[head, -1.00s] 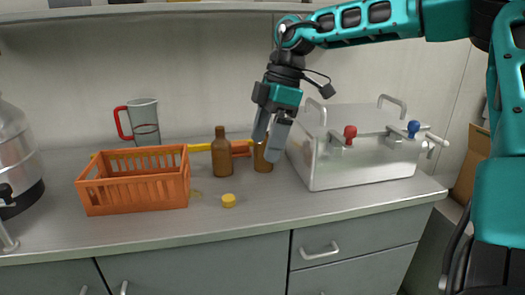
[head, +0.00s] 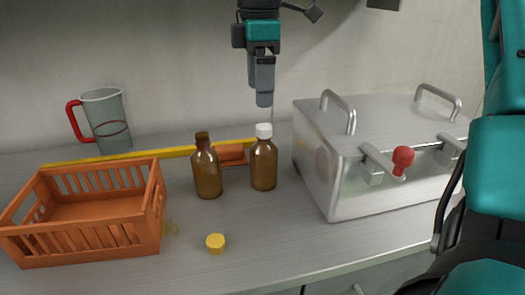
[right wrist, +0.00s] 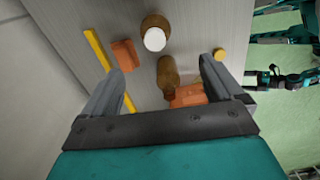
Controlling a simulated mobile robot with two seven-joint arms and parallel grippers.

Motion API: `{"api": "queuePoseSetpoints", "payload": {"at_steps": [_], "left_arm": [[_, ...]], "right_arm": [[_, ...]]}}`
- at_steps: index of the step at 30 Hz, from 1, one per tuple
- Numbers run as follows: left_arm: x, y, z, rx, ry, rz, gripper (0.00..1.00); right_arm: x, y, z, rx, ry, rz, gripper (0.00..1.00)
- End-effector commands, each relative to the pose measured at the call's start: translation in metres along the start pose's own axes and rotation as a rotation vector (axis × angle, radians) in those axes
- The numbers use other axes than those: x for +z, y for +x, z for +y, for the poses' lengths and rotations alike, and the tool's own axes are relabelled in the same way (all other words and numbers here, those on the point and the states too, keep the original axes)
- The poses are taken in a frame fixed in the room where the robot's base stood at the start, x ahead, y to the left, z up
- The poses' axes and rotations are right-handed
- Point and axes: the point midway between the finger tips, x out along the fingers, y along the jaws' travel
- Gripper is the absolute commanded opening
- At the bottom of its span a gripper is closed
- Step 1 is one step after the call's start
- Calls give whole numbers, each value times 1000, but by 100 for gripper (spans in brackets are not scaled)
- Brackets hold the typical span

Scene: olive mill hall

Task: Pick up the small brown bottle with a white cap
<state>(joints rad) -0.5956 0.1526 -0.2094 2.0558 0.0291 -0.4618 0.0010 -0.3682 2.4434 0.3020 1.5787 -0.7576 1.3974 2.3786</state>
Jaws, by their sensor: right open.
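The small brown bottle with a white cap (head: 263,165) stands upright on the counter, left of the steel box. In the right wrist view its white cap (right wrist: 155,39) shows from above. My right gripper (head: 264,103) is above the bottle in the head view, apart from it, fingers pointing down. In the right wrist view its two fingers (right wrist: 161,70) are spread with nothing held between them. A second brown bottle (head: 207,172), without a white cap, stands just to the left. What looks like my left gripper (right wrist: 270,77) shows small at the right of the wrist view.
An orange crate (head: 155,215) stands at left, with a grey jug (head: 106,118) behind it. A yellow cap (head: 215,243) lies in front of the bottles. An orange block (head: 232,155) and a yellow strip (head: 120,154) lie behind. The steel box (head: 345,185) is close on the right.

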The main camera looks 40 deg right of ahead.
Motion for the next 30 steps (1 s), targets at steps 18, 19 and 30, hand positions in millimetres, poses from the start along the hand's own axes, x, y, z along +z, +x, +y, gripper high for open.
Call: {"api": "queuePoseSetpoints", "payload": {"at_steps": [18, 19, 30], "left_arm": [[6, 3, 3, 7, -4, -3, 96], [6, 3, 3, 7, -4, -3, 96], [7, 7, 3, 8, -3, 1, 96]], "right_arm": [[1, 73, 0, 0, 2, -4, 94], [1, 74, 0, 0, 2, -4, 94], [9, 118, -1, -2, 2, -3, 94]]}}
